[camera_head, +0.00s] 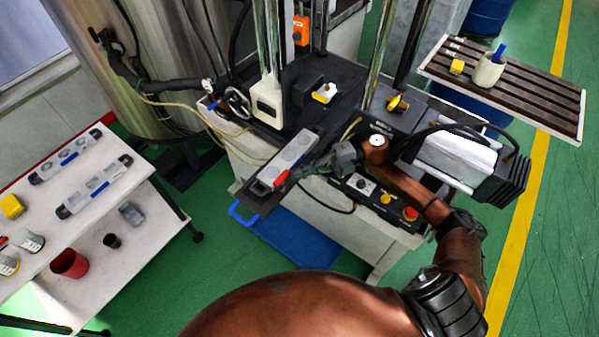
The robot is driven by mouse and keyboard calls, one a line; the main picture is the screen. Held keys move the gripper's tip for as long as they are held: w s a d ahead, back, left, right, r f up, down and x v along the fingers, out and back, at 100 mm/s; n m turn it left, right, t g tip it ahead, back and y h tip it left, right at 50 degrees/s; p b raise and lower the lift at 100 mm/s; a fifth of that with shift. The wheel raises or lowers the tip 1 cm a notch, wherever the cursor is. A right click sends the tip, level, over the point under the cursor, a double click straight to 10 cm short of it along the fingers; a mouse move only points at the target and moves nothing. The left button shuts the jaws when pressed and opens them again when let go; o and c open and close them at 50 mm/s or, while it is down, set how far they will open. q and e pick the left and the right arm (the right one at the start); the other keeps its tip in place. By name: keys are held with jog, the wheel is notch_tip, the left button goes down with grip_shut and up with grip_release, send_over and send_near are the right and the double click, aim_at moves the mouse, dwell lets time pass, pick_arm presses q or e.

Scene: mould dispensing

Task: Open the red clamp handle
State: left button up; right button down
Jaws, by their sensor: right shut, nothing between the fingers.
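The red clamp handle (281,178) sits at the near end of a grey mould (295,150) on the dark bed plate (256,199) of the machine. My right gripper (303,171) reaches in from the right, past the machine's control panel. Its fingers are shut with nothing between them, and the tips are close to the right side of the red handle. I cannot tell whether they touch it. My left gripper is not in view.
A blue loop handle (243,213) sticks out below the bed plate. The control panel has an emergency stop button (410,214). A white table (88,222) with moulds stands at left. A slatted tray (520,91) is at upper right.

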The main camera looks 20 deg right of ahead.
jog(key=shift+r, duration=0.2)
notch_tip(320, 180, up, 10)
jog(key=shift+f, duration=0.15)
jog(key=shift+d+f, duration=0.1)
dwell(0.7)
